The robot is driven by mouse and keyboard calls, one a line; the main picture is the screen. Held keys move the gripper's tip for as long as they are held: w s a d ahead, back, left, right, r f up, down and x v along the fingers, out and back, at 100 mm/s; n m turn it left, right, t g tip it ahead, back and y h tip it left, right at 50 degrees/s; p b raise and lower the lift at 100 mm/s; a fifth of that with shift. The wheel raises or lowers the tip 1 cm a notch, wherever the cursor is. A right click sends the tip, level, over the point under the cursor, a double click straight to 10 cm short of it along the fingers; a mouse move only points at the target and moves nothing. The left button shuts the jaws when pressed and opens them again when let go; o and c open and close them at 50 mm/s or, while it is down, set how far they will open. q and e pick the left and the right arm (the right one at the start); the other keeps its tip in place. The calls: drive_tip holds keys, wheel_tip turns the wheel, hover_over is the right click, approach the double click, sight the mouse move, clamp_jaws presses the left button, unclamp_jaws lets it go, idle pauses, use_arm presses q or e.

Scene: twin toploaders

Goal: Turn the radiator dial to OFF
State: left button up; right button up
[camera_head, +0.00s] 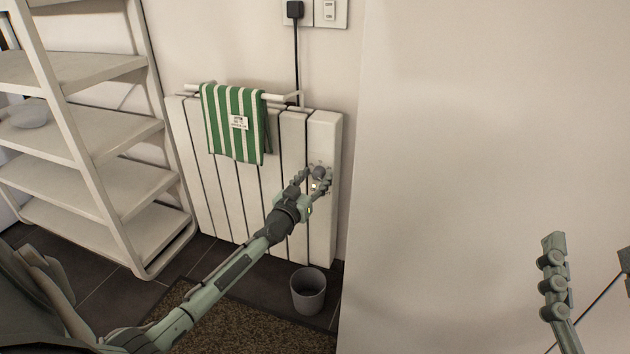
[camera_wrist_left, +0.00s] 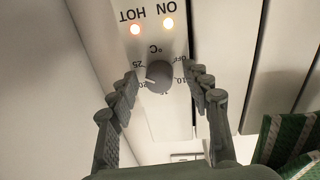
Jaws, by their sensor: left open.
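The radiator dial (camera_wrist_left: 158,77) is a small grey round knob on the white radiator (camera_head: 325,130). In the left wrist view its white pointer mark is toward the number 20, away from the OFF label (camera_wrist_left: 181,60). In the head view the dial (camera_head: 319,172) shows near the radiator's right end. My left gripper (camera_wrist_left: 160,84) is open, with its fingers on either side of the dial and a gap on both sides. It also shows in the head view (camera_head: 315,182).
The ON light (camera_wrist_left: 168,23) and HOT light (camera_wrist_left: 135,29) are lit. A green-striped towel (camera_head: 233,125) hangs on the radiator's rail. A white shelf (camera_head: 85,130) stands left. A grey bin (camera_head: 308,292) stands below. A plain wall (camera_head: 480,130) is on the right.

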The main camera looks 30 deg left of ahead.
use_arm(q)
drive_tip(key=shift+c, duration=0.5)
clamp_jaws()
